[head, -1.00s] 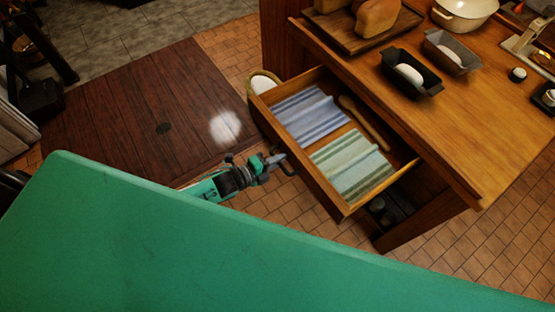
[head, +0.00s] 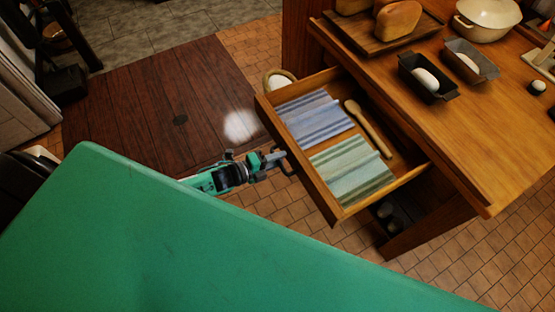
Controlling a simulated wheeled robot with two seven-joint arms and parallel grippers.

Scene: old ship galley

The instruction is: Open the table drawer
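The table drawer (head: 381,194) is pulled well out from under the wooden table top (head: 510,110). Its inside shows a blue striped cloth (head: 315,118), a green striped cloth (head: 350,170) and a wooden spoon (head: 368,128). My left gripper (head: 277,160) is at the dark handle (head: 289,166) on the middle of the drawer front and appears shut on it. The fingertips are small and partly hidden. My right gripper is not in view.
Bread on a board (head: 375,40), two loaf tins (head: 427,80) and a cream pot (head: 487,18) stand on the table top. A pale round container (head: 279,79) is beside the drawer's far corner. Tiled floor (head: 300,225) lies open before the drawer.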

